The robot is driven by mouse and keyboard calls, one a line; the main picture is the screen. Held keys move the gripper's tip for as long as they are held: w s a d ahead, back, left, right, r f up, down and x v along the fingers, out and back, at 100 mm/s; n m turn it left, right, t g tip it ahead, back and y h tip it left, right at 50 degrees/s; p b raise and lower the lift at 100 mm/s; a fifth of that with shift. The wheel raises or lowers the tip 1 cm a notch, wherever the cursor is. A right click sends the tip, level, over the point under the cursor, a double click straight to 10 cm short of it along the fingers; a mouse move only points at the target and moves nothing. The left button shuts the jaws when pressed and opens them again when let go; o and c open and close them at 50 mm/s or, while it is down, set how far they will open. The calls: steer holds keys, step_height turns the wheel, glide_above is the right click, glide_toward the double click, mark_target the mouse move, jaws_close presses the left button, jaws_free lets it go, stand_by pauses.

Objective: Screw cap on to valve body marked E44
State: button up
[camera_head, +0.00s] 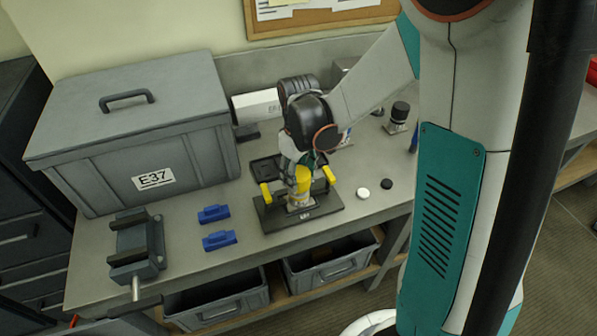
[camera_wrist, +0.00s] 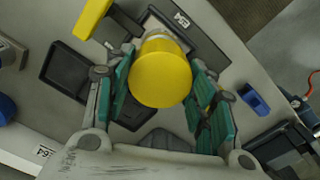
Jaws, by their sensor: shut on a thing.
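A round yellow cap (camera_wrist: 160,80) sits between the green-padded fingers of my gripper (camera_wrist: 162,92), which is shut on it. In the head view my gripper (camera_head: 301,168) points down over the black turret plate (camera_head: 330,208), with the yellow cap (camera_head: 302,182) at its fingertips. The cap is directly over a pale metallic valve body (camera_head: 300,202) on the plate. I cannot tell whether its thread is engaged. The plate has yellow handles at both ends and a small label (camera_wrist: 182,19) too unclear to read for certain.
A large grey case (camera_head: 140,135) marked E37 stands at left. A vise (camera_head: 136,245) and two blue blocks (camera_head: 219,240) are left of the plate. A white disc (camera_head: 363,193) and a black disc (camera_head: 386,184) lie at right. A black tray (camera_wrist: 68,70) sits behind the plate.

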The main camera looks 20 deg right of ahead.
steer(key=shift+f+b, duration=0.7)
steer(key=shift+b, duration=0.05)
stand_by(1.1)
steer(key=o, duration=1.1)
steer(key=shift+c, duration=0.2)
steer(key=shift+r, duration=0.2)
step_height(320, 180, up, 12)
steer(key=shift+f, duration=0.1)
